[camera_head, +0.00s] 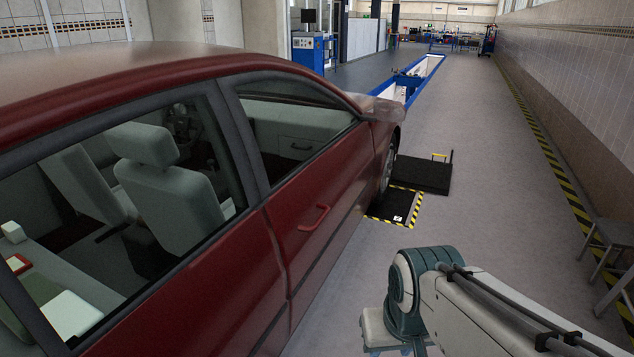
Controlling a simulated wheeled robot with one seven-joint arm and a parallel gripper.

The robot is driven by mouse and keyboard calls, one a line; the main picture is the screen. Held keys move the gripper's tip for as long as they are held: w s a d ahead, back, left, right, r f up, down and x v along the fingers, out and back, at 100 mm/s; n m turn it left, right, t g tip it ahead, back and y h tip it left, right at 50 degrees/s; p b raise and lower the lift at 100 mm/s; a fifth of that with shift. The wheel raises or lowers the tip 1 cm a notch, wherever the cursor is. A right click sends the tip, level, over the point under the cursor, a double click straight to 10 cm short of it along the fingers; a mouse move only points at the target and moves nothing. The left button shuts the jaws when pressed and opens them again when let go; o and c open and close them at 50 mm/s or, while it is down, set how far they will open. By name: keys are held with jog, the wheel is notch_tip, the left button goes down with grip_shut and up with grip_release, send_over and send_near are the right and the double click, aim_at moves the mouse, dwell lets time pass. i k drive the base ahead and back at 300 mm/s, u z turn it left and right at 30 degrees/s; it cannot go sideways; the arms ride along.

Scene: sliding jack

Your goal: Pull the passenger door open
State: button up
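A dark red car fills the left side of the view. Its front side door (330,215), which I take to be the passenger door, looks shut along its rear seam. A red loop-shaped handle (315,219) sits near that door's rear edge, below the window. The rear side door (215,300) is nearer to me and also looks shut. My arm reaches in from the lower right, to the right of the car and apart from the handle. My gripper does not show.
Beyond the door, a black plate with yellow-black edging (397,206) and a black platform (425,174) lie by the front wheel (388,165). A grey stool (612,245) stands at the right wall. The grey floor between car and wall is mostly clear.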

aim_at(314, 212)
jog(key=z, duration=0.15)
jog(key=i, duration=1.1)
jog(key=u, duration=0.35)
